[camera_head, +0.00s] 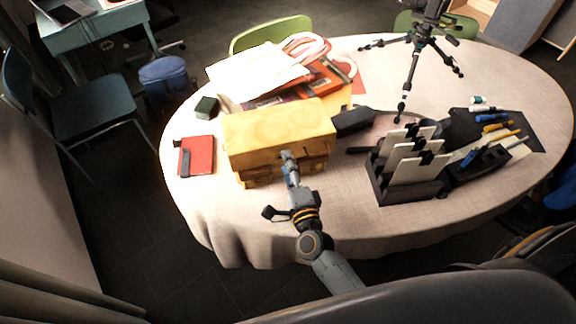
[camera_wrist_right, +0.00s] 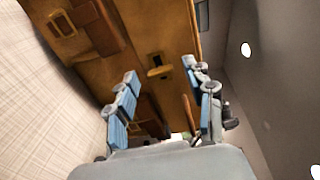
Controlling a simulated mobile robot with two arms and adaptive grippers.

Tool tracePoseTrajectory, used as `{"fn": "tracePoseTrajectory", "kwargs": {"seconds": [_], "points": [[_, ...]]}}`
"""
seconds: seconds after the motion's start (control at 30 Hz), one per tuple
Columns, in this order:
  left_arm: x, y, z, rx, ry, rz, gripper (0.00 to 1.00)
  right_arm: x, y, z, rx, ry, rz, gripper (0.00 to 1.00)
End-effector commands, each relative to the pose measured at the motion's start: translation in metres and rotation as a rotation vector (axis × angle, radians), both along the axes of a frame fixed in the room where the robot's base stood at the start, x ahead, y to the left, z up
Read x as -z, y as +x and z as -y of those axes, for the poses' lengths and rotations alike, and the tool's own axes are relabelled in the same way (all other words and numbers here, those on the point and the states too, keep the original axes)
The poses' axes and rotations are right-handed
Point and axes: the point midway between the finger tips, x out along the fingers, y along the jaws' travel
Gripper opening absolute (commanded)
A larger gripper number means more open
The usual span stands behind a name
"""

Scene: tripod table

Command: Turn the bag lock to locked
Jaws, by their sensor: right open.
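A yellow-tan bag (camera_head: 280,128) stands on the round table (camera_head: 225,225), left of the table's middle. My right gripper (camera_head: 289,158) is at the bag's front face, and its fingers hide part of that face. In the right wrist view the bag's brown face (camera_wrist_right: 150,25) fills the upper middle. A small lock-like fitting (camera_wrist_right: 159,68) shows on it, between the two blue-padded fingertips of my right gripper (camera_wrist_right: 160,78). The fingers are apart, with nothing held between them. The lock's turn position is too small to tell. My left gripper is not in view.
A red notebook (camera_head: 197,156) lies left of the bag. Papers (camera_head: 258,72) and books are piled behind it. A black organizer (camera_head: 400,190) with cards stands to the right, and a small tripod (camera_head: 413,60) behind that. The tablecloth in front of the bag is clear.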

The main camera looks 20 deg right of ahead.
Motion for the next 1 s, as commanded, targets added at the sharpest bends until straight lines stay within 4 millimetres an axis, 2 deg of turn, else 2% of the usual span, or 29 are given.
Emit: {"fn": "tracePoseTrajectory", "kwargs": {"seconds": [0.17,0.27,0.5,0.7,0.8,1.0], "points": [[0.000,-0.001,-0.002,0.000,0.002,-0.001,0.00,0.001,-0.010,0.000,0.000,-0.001,-0.002,0.53],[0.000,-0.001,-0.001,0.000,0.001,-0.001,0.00,0.001,-0.026,-0.001,-0.002,-0.001,-0.003,0.53],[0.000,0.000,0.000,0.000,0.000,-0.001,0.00,0.001,-0.078,-0.002,-0.002,-0.001,-0.004,0.53],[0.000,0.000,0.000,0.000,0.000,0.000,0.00,0.001,-0.109,-0.003,-0.001,-0.001,-0.003,0.53],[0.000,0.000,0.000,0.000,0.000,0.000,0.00,0.000,-0.117,-0.003,0.000,0.000,0.000,0.53],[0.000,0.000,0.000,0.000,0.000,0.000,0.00,0.000,-0.120,-0.004,0.000,0.001,0.000,0.53]]}}
